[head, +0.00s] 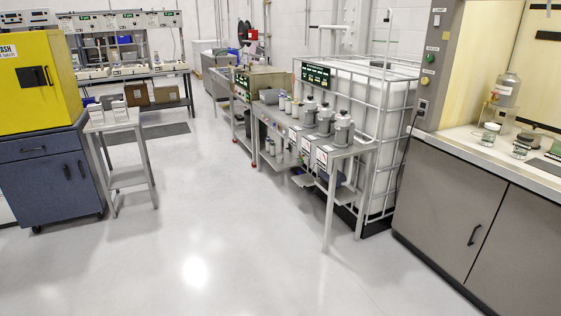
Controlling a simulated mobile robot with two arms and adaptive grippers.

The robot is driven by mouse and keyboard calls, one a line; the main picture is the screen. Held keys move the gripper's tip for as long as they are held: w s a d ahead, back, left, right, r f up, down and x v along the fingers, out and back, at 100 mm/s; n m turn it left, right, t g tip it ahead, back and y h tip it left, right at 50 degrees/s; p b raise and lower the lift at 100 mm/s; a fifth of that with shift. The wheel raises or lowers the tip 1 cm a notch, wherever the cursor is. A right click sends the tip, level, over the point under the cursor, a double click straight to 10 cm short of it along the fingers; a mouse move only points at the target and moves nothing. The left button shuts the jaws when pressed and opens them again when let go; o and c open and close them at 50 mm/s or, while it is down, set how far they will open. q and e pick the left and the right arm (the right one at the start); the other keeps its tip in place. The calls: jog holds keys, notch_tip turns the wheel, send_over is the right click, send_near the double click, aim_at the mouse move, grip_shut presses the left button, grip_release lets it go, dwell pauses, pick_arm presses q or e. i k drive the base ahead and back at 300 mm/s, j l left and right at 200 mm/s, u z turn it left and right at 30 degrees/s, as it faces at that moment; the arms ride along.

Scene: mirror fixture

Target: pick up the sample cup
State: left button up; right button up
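I cannot tell for certain which thing is the sample cup. More small containers (290,106) stand on the metal bench in the middle, behind several grey canisters (343,131). Neither of my grippers is in the head view.
The fume hood counter (474,139) sits on grey cabinets (445,208). A caged white tank (383,98) stands behind the metal bench (345,154). A small side table (112,125) and yellow cabinet (37,82) are at the left. The middle floor (230,230) is clear.

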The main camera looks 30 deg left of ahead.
aim_at(279, 157)
jog(key=i+j+u, duration=0.6)
jog(key=i+j, duration=0.3)
jog(key=i+j+u, duration=0.3)
jog(key=i, duration=0.2)
jog(key=i+j+u, duration=0.15)
jog(key=i+u, duration=0.15)
jog(key=i, duration=0.2)
jog(key=i+u, duration=0.3)
jog(key=i, duration=0.2)
jog(key=i+j+z, duration=0.2)
jog(key=i+z, duration=0.25)
jog(key=i, duration=0.2)
jog(key=i+j+z, duration=0.4)
jog(key=i, duration=0.25)
jog(key=i+j+z, duration=0.45)
jog(key=i+j, duration=0.1)
jog(key=j, duration=0.05)
